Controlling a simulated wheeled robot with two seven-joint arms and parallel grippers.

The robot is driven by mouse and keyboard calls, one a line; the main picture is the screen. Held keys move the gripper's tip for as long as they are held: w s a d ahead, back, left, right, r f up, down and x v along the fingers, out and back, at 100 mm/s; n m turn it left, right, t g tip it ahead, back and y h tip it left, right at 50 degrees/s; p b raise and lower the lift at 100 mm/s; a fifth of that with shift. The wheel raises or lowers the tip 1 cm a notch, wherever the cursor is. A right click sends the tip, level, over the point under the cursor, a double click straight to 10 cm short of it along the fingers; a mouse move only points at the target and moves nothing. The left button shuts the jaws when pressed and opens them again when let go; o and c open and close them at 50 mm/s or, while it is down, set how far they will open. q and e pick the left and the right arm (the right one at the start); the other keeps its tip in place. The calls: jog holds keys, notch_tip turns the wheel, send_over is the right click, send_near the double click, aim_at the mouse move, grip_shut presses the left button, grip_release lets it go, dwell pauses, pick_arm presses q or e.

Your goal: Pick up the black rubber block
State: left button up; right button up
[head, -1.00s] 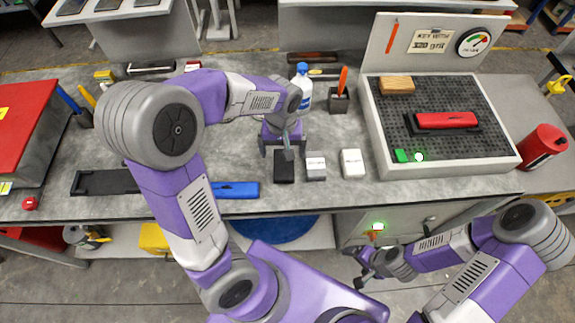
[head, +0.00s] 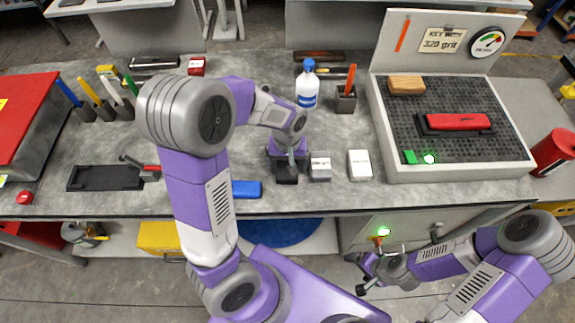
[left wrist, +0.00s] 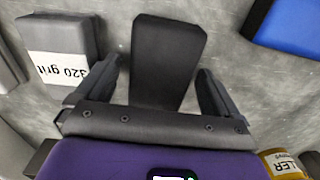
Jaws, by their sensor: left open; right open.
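The black rubber block (head: 287,174) lies on the grey bench near its front edge, left of the grey and white blocks. In the left wrist view the black block (left wrist: 168,60) reaches between the two fingers of my left gripper (left wrist: 158,88). The fingers are apart, one on each side, with a gap to the block on both sides. In the head view my left gripper (head: 288,158) is right over the block and hides part of it. My right gripper (head: 362,272) is open and empty, low in front of the bench.
A grey block labelled 320 grit (left wrist: 62,55) lies close beside the black one. A white block (head: 360,165) and a blue block (head: 246,189) are near. A bottle (head: 307,84) stands behind. The downdraft table (head: 460,172) is at right.

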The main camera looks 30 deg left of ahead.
aim_at(287, 163)
pick_arm(q)
jog(key=c, duration=1.2)
notch_tip(287, 163, up, 10)
jog(key=p, duration=0.2)
jog(key=shift+p, duration=0.4)
jog(key=o, duration=0.6)
jog(key=c, duration=0.3)
jog(key=shift+c, duration=0.2)
